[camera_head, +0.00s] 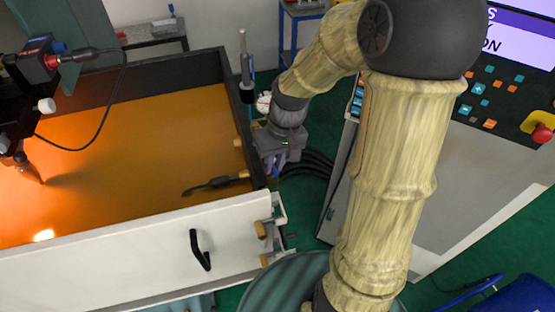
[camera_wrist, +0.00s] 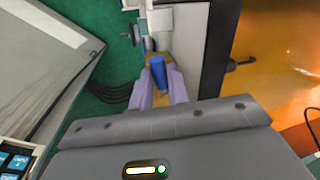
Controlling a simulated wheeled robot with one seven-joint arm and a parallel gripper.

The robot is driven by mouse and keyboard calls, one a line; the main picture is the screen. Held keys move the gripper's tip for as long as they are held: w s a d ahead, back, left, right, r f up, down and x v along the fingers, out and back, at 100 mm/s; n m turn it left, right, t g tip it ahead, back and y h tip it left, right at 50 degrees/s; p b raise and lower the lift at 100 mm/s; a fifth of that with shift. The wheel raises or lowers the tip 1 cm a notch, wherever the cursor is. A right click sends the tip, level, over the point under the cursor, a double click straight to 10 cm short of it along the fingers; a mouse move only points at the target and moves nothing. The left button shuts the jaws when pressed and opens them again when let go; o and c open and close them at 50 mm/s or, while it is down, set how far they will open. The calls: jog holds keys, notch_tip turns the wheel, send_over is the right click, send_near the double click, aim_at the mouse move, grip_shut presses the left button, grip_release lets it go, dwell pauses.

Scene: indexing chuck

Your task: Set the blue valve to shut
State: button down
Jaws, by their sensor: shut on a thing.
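The blue valve handle (camera_wrist: 158,72) shows in the wrist view as a short blue bar between my two lavender fingers. It stands beside the dark end wall of the orange-lit tank. My gripper (camera_wrist: 161,80) is shut on the blue handle, with a finger on each side. In the head view my gripper (camera_head: 275,166) is at the right end of the tank, and the handle is hidden there. I cannot tell from these frames which setting the valve is at.
The orange-lit tank (camera_head: 258,168) has a dark rim and a white front panel with a black handle (camera_head: 200,251). Black hoses (camera_head: 309,162) run close behind my gripper. A grey control console (camera_head: 475,180) with a red button (camera_head: 541,133) stands at the right. Green floor shows between.

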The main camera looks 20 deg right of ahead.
jog(key=shift+a+m, duration=0.35)
jog(key=shift+m, duration=0.65)
jog(key=c, duration=1.3)
grip_release()
jog(key=shift+d, duration=0.1)
jog(key=shift+c, duration=0.2)
jog(key=shift+r, duration=0.15)
